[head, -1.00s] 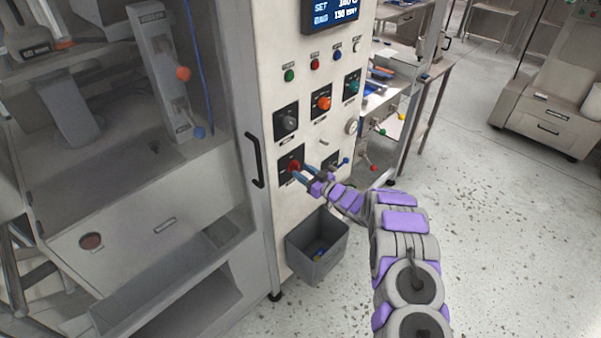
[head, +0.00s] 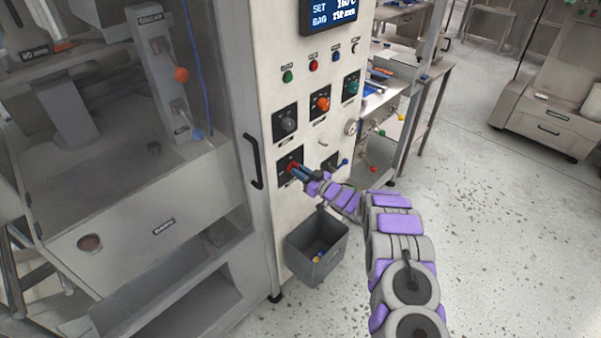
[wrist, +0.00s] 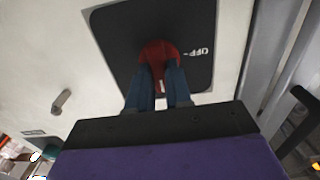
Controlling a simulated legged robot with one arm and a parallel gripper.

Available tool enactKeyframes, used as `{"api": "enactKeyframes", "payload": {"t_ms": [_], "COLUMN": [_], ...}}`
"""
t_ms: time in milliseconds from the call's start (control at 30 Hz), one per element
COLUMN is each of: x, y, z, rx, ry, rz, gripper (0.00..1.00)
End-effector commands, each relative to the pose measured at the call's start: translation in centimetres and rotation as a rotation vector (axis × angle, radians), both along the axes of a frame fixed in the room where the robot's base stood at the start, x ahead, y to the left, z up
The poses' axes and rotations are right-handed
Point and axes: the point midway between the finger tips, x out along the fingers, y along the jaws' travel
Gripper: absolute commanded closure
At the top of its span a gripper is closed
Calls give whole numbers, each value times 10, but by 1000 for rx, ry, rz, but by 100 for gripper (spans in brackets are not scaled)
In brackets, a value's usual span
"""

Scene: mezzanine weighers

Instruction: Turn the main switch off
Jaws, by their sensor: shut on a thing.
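The main switch is a red rotary knob (wrist: 158,52) on a black square plate (wrist: 112,32) low on the pale panel. The plate carries a white "OFF" mark, seen to the right of the knob in the wrist view. In the head view the knob (head: 292,167) is partly hidden by my fingers. My gripper (wrist: 161,82) is shut on the red knob, with one blue finger on each side of it. A pale pointer mark shows on the knob between the fingers, away from the "OFF" mark.
Above are a grey knob (head: 289,124), an orange knob (head: 322,103) and a teal knob (head: 352,87). A blue-tipped lever (head: 345,162) is close to the right of my gripper. A grey bin (head: 317,262) hangs below. A black door handle (head: 254,160) stands left.

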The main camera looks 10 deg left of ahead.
Motion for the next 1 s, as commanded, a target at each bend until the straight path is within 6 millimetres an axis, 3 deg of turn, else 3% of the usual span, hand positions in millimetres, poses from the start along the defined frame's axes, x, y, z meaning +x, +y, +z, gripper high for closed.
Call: {"api": "enactKeyframes", "payload": {"t_ms": [467,1000], "x": [0,-2], "y": [-1,0], "z": [-1,-3], "rx": [-45,-326], "ry": [-56,-413], "rz": [-2,-1], "gripper": [100,100]}}
